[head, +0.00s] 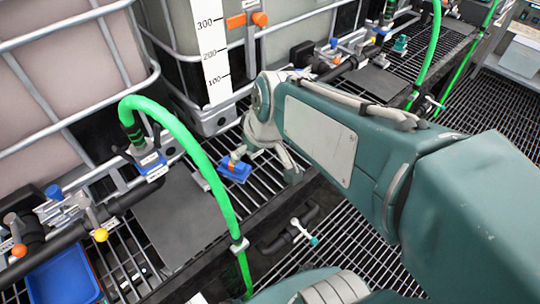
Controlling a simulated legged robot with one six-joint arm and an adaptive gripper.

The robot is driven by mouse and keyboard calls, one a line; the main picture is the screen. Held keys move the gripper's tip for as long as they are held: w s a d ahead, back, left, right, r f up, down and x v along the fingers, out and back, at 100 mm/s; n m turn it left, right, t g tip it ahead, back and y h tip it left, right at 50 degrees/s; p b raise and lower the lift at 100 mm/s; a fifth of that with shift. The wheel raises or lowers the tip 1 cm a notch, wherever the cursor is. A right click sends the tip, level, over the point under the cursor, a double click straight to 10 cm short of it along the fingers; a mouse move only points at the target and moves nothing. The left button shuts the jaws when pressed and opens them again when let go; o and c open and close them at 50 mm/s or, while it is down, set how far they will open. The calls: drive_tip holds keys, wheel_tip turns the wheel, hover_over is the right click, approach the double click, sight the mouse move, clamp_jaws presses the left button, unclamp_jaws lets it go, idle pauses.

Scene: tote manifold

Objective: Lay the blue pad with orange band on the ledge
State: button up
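The blue pad with orange band (236,173) is a small blue block left of my wrist, above or on the dark grating. A bit of orange shows near its upper left edge. My gripper (264,163) hangs below the wrist, partly hidden by my arm. A pale part reaches the pad's upper side, and another finger-like part points down to its right. I cannot tell whether the fingers hold the pad. The ledge appears to be the grated shelf (262,186) along the tanks, with a dark flat plate (178,215) to the left.
A green hose (207,165) arches up left of the pad. Caged tanks (60,90) stand behind, one with a white level scale (212,50). Dark pipes with valves (62,222) run along the shelf. A blue tray (62,278) is at lower left. A white-handled valve (303,231) sits below.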

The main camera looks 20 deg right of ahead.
drive_tip(key=s+d+r+m+t+h, duration=0.1)
drive_tip(key=s+r+m, duration=0.1)
drive_tip(key=s, duration=0.6)
drive_tip(key=shift+s+d+r+m, duration=0.15)
drive_tip(key=shift+s+r+m, duration=0.1)
drive_tip(key=shift+s+m, duration=0.25)
drive_tip(key=shift+w, duration=0.15)
